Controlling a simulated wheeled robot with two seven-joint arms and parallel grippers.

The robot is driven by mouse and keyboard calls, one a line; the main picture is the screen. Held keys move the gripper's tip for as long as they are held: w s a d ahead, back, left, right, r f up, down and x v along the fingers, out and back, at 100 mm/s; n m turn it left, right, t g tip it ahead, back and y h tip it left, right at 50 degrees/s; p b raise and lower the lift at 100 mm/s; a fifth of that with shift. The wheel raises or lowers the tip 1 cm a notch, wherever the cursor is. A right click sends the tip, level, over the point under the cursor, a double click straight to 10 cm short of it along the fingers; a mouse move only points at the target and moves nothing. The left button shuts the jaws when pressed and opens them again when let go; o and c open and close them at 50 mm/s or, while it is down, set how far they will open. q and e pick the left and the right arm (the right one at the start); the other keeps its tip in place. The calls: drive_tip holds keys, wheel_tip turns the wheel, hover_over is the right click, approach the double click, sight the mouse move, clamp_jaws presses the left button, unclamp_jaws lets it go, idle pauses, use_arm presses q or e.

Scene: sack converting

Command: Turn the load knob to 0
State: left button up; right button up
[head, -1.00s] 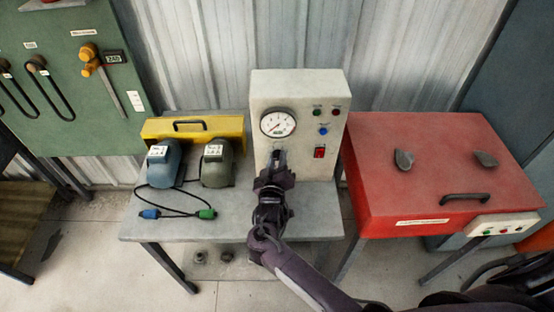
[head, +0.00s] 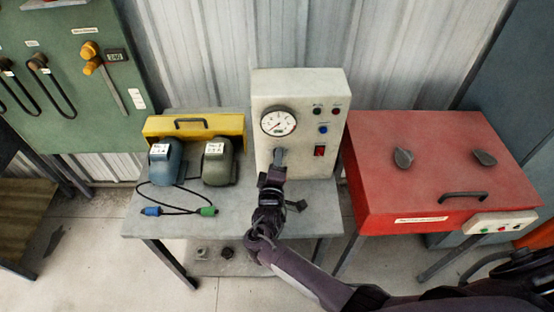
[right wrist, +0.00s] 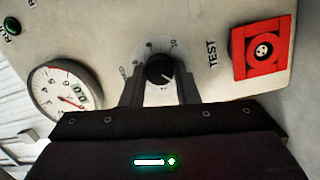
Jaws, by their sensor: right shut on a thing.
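The load knob (right wrist: 160,70) is a small round black knob on the pale tester panel, with a scale around it, in the right wrist view. Its pale pointer mark points toward the lower right of that view; the scale digits are too blurred to read surely. My right gripper (right wrist: 160,92) is shut on the knob, one finger on each side. In the head view my right gripper (head: 279,158) reaches the front of the tester (head: 335,115) below its dial, and hides the knob. The round dial (head: 278,122) also shows in the right wrist view (right wrist: 65,90), with 0.0 on its display.
A red switch (right wrist: 262,50) marked TEST is close to the right gripper. On the table (head: 230,225) stand a blue motor (head: 165,165), a grey-green motor (head: 217,165) and a yellow case (head: 235,125). A red cabinet (head: 440,160) stands at the right.

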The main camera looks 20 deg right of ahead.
idle(0.5)
drive_tip(key=o, duration=1)
drive_tip(key=b+v, duration=0.1)
drive_tip(key=v, duration=0.7)
drive_tip(key=shift+d+f, duration=0.1)
